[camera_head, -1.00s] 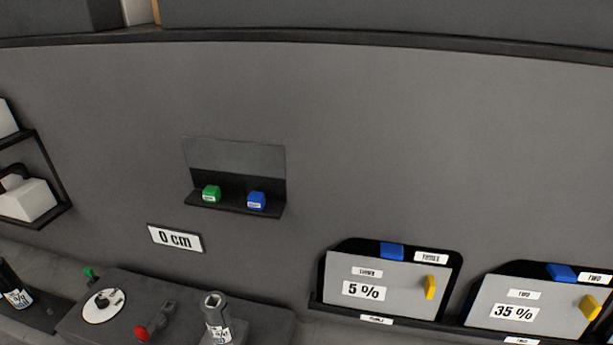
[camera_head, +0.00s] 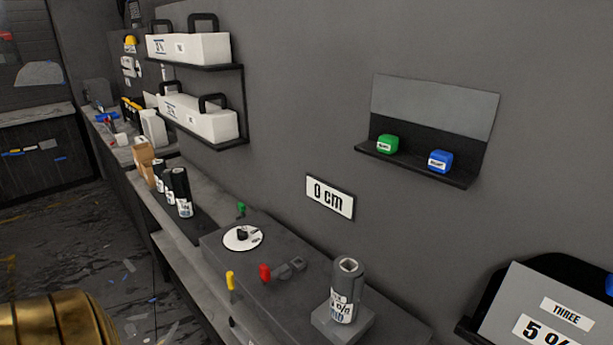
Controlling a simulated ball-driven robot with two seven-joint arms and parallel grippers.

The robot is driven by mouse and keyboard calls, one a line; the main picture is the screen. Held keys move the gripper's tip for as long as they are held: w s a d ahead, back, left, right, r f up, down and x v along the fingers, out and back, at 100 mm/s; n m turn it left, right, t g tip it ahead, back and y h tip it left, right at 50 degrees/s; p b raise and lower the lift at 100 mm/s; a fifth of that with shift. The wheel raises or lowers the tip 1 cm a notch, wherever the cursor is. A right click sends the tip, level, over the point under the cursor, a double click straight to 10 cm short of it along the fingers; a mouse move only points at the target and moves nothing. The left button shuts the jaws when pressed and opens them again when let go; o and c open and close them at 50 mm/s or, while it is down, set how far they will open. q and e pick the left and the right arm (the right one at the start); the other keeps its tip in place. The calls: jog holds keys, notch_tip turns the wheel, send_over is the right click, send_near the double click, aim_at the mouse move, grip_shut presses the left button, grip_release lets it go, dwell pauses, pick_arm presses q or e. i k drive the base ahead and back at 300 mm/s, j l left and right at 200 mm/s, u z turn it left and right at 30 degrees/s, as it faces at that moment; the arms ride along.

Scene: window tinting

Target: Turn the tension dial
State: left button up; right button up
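The likely tension dial is a white disc with a dark knob (camera_head: 243,237) on top of a grey machine box (camera_head: 222,262) on the bench. A green knob (camera_head: 241,208) stands behind it, and a red knob (camera_head: 265,272) and a yellow knob (camera_head: 230,281) stand in front. I cannot read any marking on the disc. A gold rounded part, seemingly mine, fills the lower left corner. Neither gripper shows.
A labelled grey roll (camera_head: 344,290) stands upright on the box's right end. Dark bottles (camera_head: 181,192) stand on the bench to the left. White cases (camera_head: 188,48) sit on wall shelves. Open floor (camera_head: 95,240) lies at left, with scattered scraps.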

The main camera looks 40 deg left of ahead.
aim_at(243, 235)
jog(key=u, duration=1.8)
jog(key=i+j+z, duration=0.15)
jog(key=i+j, duration=0.25)
jog(key=i+j+z, duration=0.2)
jog(key=i+j, duration=0.15)
jog(key=i+j+z, duration=0.15)
jog(key=i+j, duration=0.15)
jog(key=j, duration=0.3)
